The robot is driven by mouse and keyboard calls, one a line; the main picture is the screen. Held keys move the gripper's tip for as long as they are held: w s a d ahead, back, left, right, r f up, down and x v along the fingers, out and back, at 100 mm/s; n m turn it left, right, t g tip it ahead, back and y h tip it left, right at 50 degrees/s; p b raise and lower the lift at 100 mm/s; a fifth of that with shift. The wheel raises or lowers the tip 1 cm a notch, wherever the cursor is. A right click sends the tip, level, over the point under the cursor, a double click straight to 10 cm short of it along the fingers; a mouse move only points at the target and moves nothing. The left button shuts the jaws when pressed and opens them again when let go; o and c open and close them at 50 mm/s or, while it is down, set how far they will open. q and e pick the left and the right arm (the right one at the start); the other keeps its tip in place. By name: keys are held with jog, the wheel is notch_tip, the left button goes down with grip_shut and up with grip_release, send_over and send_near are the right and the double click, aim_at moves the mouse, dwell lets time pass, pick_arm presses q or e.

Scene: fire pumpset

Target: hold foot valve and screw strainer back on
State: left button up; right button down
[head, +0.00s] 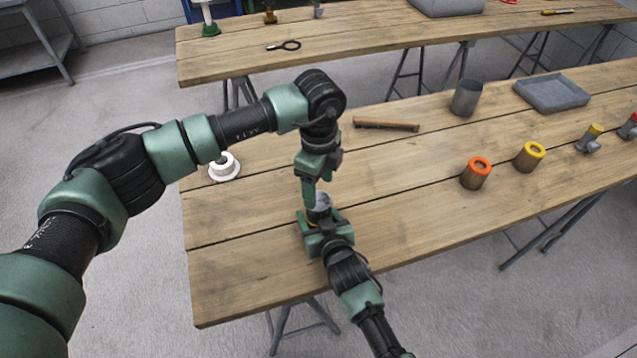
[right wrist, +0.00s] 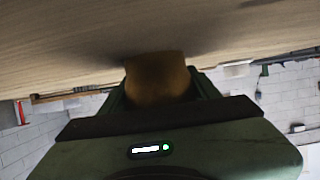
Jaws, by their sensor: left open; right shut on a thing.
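The foot valve shows in the right wrist view as a brown, rounded body (right wrist: 157,78) between the fingers of my right gripper (right wrist: 160,88). In the head view my right gripper (head: 320,222) is shut on it near the table's left front part. A grey, round, cup-like part (head: 320,204), seemingly the strainer, sits on top of the valve. I cannot tell whether it is screwed on. My left gripper (head: 311,196) points down from above, open, with its fingers at the grey part. The grippers hide most of the valve and part of the strainer.
On the wooden table (head: 240,270) lie a wooden bar (head: 386,124), a grey cup (head: 466,98), a grey tray (head: 552,93), and brown cylinders with an orange rim (head: 476,173) and a yellow rim (head: 529,155). A white flanged part (head: 224,167) is at the left edge.

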aim_at(318, 200)
pick_arm(q)
jog(key=shift+f, duration=4)
jog(key=c, duration=1.2)
jog(key=m, duration=0.3)
jog(key=shift+c, duration=0.2)
jog(key=m, duration=0.8)
jog(key=shift+m, duration=0.4)
jog(key=m, duration=0.4)
jog(key=shift+m, duration=0.4)
